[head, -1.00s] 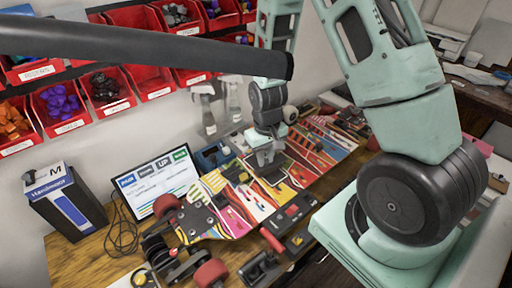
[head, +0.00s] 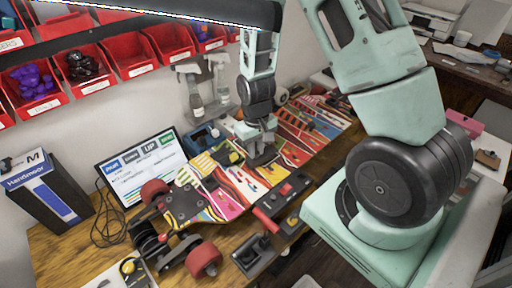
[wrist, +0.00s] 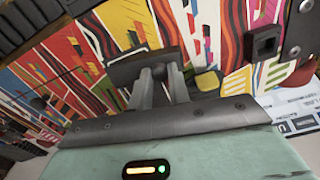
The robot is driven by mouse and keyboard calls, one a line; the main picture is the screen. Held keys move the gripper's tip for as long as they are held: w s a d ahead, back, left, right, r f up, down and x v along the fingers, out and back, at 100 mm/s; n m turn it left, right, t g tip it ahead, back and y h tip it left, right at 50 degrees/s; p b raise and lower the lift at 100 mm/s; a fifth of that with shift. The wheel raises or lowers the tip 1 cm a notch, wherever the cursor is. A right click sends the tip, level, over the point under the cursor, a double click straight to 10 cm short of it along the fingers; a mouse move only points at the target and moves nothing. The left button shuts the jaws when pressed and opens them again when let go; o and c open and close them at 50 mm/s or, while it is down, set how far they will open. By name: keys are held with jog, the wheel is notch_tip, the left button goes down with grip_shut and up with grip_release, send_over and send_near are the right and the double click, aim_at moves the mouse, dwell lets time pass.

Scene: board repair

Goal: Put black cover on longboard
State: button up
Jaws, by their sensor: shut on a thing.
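The longboard (head: 222,205) lies on the wooden bench, with a brightly striped deck, a dark truck plate (head: 182,203) and red wheels at its near-left end. My gripper (head: 262,150) is over the middle of the deck. In the wrist view my gripper (wrist: 160,85) is shut on a flat dark piece, the black cover (wrist: 125,70), which is partly hidden by the fingers. The striped deck fills the background behind it. I cannot tell whether the cover touches the deck. A small black square part (wrist: 265,42) sits on the deck near the truck end.
A tablet screen (head: 140,170) and a blue-black box (head: 45,190) stand at the left. Red bins (head: 85,70) hang on the wall. Spray bottles (head: 190,92) stand behind the board. A red-and-black tool (head: 282,200) and a black part (head: 255,257) lie along the front edge.

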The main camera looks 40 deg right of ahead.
jog(key=shift+f+b, duration=0.4)
jog(key=shift+f, duration=0.2)
dwell(0.8)
jog(key=o, duration=0.9)
jog(key=shift+c, duration=0.9)
jog(key=shift+r, duration=0.1)
jog(key=shift+r+p, duration=3.1)
jog(key=shift+r, duration=0.65)
jog(key=shift+f, duration=0.1)
